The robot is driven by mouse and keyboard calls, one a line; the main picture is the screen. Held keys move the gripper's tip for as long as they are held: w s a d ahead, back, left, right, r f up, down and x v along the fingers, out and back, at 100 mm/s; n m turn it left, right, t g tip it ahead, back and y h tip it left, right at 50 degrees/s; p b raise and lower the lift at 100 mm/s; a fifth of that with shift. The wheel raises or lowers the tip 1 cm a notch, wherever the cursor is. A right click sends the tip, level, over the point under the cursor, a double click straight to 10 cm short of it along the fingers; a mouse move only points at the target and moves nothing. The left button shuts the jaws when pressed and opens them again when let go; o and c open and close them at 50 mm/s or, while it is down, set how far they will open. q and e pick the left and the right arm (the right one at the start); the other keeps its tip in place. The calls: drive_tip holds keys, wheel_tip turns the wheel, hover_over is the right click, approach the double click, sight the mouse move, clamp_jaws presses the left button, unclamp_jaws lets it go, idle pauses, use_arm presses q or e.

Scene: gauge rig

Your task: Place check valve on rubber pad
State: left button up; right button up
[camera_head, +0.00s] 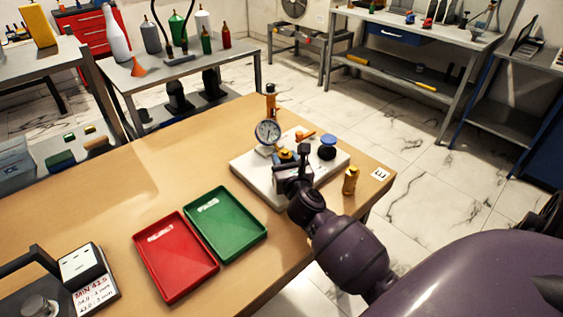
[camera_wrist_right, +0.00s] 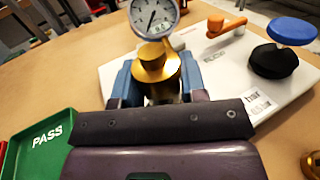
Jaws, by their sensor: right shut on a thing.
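A brass check valve (camera_wrist_right: 152,72) is between the blue fingers of my right gripper (camera_wrist_right: 163,90) in the wrist view, and the gripper is shut on it. Its lower end is hidden by the gripper. In the head view my right gripper (camera_head: 287,163) is over the white base plate (camera_head: 257,178) of the gauge rig, just in front of the dial gauge (camera_head: 268,132). I cannot make out the rubber pad; the arm and gripper cover that part of the plate. I cannot tell whether the valve touches anything beneath. My left gripper is not in view.
A blue-topped black knob (camera_head: 327,146) and an orange lever (camera_head: 305,135) stand on the plate. Another brass fitting (camera_head: 350,181) stands on the table to the right. A green PASS tray (camera_head: 250,247) and a red tray (camera_head: 177,297) lie at the left.

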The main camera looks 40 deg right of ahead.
drive_tip(key=shift+r, duration=0.15)
drive_tip(key=shift+f, duration=0.2)
drive_tip(key=o, duration=1)
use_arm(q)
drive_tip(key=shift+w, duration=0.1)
use_arm(e)
drive_tip(key=shift+r, duration=0.25)
drive_tip(key=p+v, duration=0.1)
drive_tip(key=v, duration=1.1)
drive_tip(key=shift+f, duration=0.1)
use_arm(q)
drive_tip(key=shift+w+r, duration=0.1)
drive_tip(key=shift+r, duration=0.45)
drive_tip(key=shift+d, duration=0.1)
